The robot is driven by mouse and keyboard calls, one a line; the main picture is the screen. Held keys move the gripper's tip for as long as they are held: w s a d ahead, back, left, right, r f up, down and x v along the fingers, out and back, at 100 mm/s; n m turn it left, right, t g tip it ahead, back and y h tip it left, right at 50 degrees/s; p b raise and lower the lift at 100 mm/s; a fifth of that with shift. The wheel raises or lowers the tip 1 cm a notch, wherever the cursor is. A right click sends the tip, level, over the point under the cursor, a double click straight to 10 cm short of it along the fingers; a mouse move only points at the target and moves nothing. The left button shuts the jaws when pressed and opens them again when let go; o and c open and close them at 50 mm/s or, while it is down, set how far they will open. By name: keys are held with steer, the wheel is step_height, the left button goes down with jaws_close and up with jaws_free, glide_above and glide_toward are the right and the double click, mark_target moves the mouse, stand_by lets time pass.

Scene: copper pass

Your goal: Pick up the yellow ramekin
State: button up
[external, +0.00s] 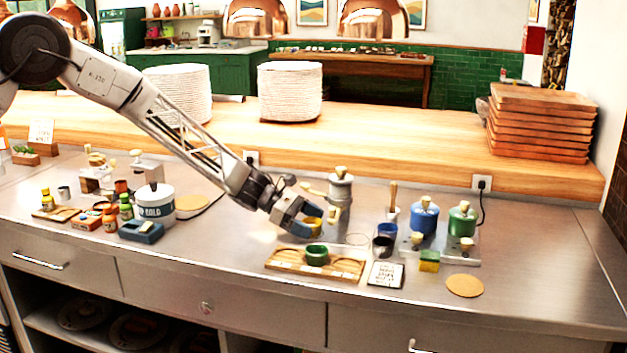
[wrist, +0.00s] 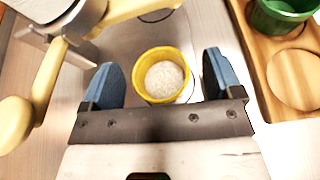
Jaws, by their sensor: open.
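The yellow ramekin (wrist: 163,76) stands upright on the steel counter and has a pale, grainy content or inner base. It shows in the wrist view between my gripper's two blue fingers. My gripper (wrist: 162,80) is open, with a finger on either side of the ramekin and a gap at each side. In the external view the ramekin (external: 312,222) is partly hidden by my gripper (external: 304,224), which points down at it.
A grey grinder (external: 340,198) with cream handles stands close behind the ramekin. A wooden tray (external: 343,271) holding a green ramekin (external: 316,255) lies just in front. Blue and green canisters (external: 424,217) stand to the right. Bare counter lies at the far right.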

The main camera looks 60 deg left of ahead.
steer(key=c, duration=1.1)
steer(key=shift+r, duration=0.15)
steer(key=shift+r, duration=0.5)
steer(key=s+a, duration=1.2)
steer(key=a, duration=0.1)
steer(key=shift+s+r, duration=0.1)
steer(key=shift+s, duration=0.2)
